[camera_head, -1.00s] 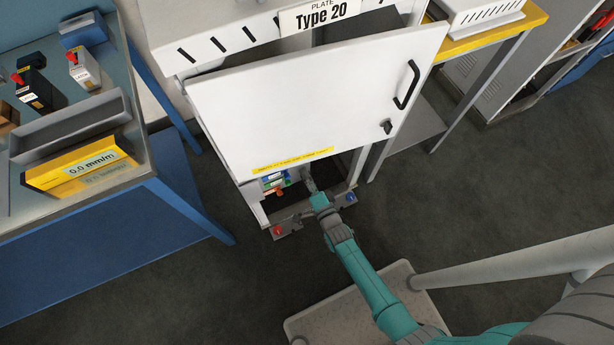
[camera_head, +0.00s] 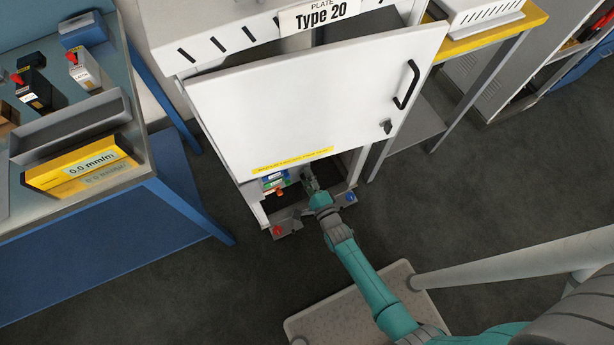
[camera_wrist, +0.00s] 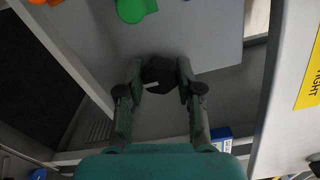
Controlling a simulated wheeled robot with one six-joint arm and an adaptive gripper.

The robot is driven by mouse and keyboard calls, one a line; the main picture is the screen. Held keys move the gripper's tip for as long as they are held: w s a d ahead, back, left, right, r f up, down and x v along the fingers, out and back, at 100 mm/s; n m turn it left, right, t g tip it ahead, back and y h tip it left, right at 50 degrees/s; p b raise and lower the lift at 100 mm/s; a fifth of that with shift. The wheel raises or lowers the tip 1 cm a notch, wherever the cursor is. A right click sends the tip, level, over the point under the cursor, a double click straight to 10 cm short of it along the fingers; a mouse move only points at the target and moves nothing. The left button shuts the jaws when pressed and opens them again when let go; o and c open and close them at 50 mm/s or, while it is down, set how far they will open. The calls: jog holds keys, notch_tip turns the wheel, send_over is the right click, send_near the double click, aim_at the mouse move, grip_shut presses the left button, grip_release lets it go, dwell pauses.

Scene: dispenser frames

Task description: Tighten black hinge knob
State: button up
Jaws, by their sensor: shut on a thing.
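The black hinge knob (camera_wrist: 158,71) shows in the wrist view against a grey panel, between the two fingertips of my gripper (camera_wrist: 159,88). The fingers are shut on it from both sides and hide its edges. A small pale mark shows on its near side. In the head view my gripper (camera_head: 309,180) reaches into the low opening of the white cabinet (camera_head: 258,204), under the raised white door (camera_head: 310,105). The knob cannot be made out there.
A green knob (camera_wrist: 134,9) and an orange knob (camera_wrist: 42,1) are near the grip. A panel with a yellow label (camera_wrist: 310,75) stands close on the right. Red (camera_head: 277,231) and blue (camera_head: 350,197) parts sit at the cabinet's foot. A blue bench (camera_head: 100,235) stands left.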

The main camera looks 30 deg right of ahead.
jog(key=shift+d, duration=0.1)
jog(key=o, duration=1.2)
jog(key=shift+c, duration=0.2)
jog(key=s, duration=1.2)
